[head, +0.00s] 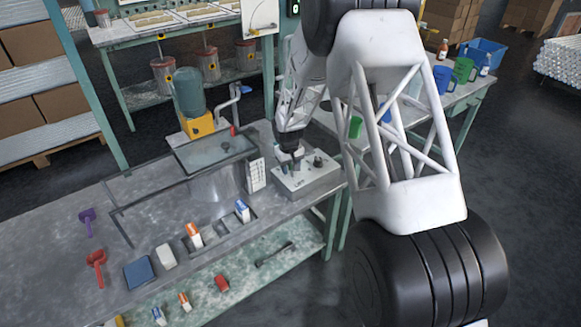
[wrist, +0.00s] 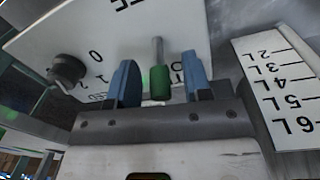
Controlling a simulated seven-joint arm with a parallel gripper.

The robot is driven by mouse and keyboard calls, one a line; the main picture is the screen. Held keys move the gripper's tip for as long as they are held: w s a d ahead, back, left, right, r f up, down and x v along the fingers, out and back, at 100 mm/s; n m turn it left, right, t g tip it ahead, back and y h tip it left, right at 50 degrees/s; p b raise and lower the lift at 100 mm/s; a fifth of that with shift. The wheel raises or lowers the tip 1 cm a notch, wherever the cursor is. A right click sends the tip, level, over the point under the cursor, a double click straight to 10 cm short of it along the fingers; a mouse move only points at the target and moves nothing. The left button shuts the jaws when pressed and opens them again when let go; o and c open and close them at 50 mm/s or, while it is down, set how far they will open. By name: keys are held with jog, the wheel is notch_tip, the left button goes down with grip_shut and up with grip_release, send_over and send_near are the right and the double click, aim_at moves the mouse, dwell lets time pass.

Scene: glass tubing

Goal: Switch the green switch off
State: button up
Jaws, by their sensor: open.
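The green switch (wrist: 160,82) shows in the wrist view as a green piece on a thin grey lever. It stands on the pale panel of the control box (wrist: 115,30), which is the grey box (head: 310,184) on the workbench in the head view. My gripper (wrist: 160,66) is open, with one blue finger on each side of the switch. I see gaps on both sides, and no clear contact. In the head view my gripper (head: 290,158) is over the left part of the box and hides the switch. I cannot tell which position the switch is in.
A black knob (wrist: 67,70) marked 0 and 1 is on the panel, left of my fingers. A scale plate (head: 256,175) stands left of the box. A glass-topped tank (head: 215,150) is behind it.

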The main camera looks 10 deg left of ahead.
jog(key=shift+c, duration=0.3)
grip_shut()
jog(key=shift+s+d, duration=0.1)
jog(key=shift+s, duration=0.05)
dwell(0.3)
jog(key=shift+s+d+r+t+y, duration=0.1)
jog(key=shift+s+d+t+y, duration=0.15)
jog(key=shift+t+y, duration=0.55)
jog(key=shift+s+d+t+y, duration=0.2)
jog(key=shift+d+t+y, duration=0.05)
jog(key=shift+t+y, duration=0.5)
jog(key=shift+s+d+t+y, duration=0.25)
jog(key=shift+t+y, duration=0.25)
jog(key=shift+t, duration=0.05)
jog(key=shift+s+d+t+y, duration=0.2)
jog(key=shift+t+y, duration=0.25)
jog(key=shift+t, duration=0.05)
dwell(1.0)
jog(key=shift+o, duration=0.3)
grip_release()
